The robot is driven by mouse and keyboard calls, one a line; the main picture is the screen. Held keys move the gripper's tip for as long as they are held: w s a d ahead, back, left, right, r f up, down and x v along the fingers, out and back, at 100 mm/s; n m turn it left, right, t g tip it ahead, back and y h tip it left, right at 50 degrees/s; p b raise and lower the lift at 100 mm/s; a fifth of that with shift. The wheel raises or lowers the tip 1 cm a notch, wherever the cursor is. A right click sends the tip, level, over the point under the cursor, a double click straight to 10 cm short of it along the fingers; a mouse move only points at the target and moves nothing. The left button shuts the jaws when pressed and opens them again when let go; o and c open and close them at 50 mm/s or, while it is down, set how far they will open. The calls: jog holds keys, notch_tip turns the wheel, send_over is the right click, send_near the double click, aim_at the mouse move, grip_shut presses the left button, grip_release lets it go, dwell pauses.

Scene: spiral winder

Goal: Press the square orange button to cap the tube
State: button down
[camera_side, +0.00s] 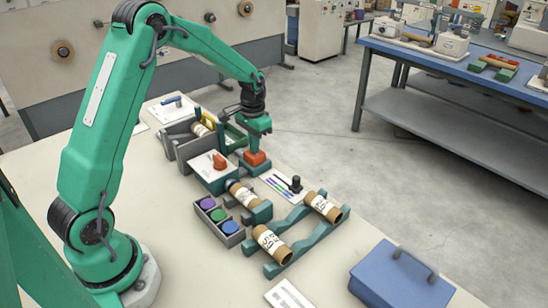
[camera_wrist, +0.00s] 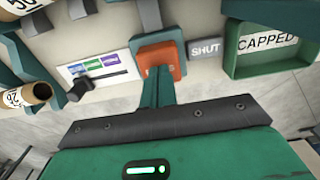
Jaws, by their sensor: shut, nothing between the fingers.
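The square orange button (camera_side: 256,158) sits on a green base at the far edge of the table. It shows in the wrist view (camera_wrist: 156,52) at top centre. My gripper (camera_side: 259,146) is shut and empty, pointing down over the button. In the wrist view my fingertips (camera_wrist: 159,73) overlap the button's near edge; I cannot tell if they touch it. A cardboard tube (camera_side: 239,192) with a white label lies in a green holder in front of the button.
A slider panel (camera_side: 283,187), a red-orange knob (camera_side: 219,161) and a box of purple, green and blue round pieces (camera_side: 231,229) are close by. Labelled tubes lie on a green rack (camera_side: 303,238).

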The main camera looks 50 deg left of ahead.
jog(key=shift+f, duration=0.95)
jog(key=shift+r, duration=4.1)
